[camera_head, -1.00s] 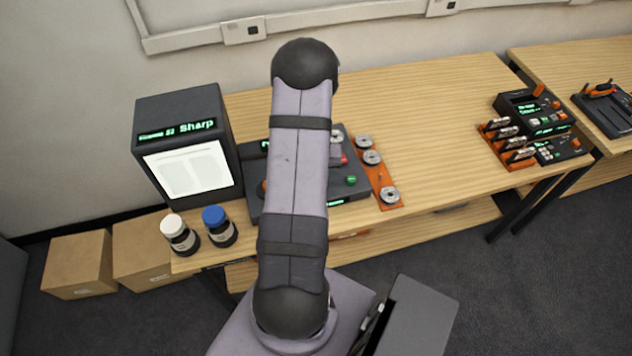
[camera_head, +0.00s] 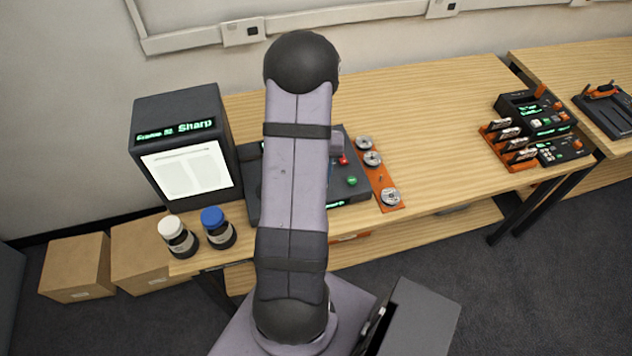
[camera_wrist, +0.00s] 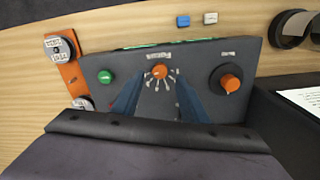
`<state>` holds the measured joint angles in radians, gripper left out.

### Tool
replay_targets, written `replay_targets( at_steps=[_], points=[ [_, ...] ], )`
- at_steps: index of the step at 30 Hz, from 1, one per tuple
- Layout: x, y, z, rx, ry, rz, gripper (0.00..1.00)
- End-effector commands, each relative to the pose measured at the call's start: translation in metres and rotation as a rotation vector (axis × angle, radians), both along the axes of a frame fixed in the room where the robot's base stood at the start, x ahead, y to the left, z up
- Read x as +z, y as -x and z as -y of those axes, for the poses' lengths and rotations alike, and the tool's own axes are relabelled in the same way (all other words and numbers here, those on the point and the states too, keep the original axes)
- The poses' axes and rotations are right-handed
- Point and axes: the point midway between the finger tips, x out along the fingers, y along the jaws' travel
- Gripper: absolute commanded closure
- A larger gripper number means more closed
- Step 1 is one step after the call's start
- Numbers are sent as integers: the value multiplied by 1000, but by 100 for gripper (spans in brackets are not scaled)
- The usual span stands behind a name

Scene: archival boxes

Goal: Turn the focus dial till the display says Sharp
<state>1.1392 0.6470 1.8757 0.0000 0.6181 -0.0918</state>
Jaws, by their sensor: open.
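The black viewer box (camera_head: 183,145) at the left of the bench has a green display (camera_head: 176,130) that reads Sharp, after a smaller frame number. Its lit screen (camera_head: 188,170) shows a pale page. In the wrist view a dark control panel (camera_wrist: 212,60) carries an orange pointer dial (camera_wrist: 160,71) with marks fanned below it, and a round orange knob (camera_wrist: 230,83) to its right. My arm hides much of the panel in the head view.
A green button (camera_wrist: 105,76) is on the panel. An orange strip with metal reels (camera_head: 372,160) lies right of it. White-capped (camera_head: 177,237) and blue-capped (camera_head: 217,228) jars stand before the viewer. The middle of the bench (camera_head: 430,130) is clear.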

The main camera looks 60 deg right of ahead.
Motion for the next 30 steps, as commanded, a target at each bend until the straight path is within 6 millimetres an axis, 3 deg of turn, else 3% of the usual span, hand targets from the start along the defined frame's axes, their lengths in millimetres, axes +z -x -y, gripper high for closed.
replay_targets(
  at_steps=[6,12,27,30],
  points=[
    [22,0,1,0,3,1,60],
    [31,0,0,0,1,0,60],
    [31,0,0,-21,0,0,60],
    [23,7,-15,-43,-31,-16,60]
  ],
)
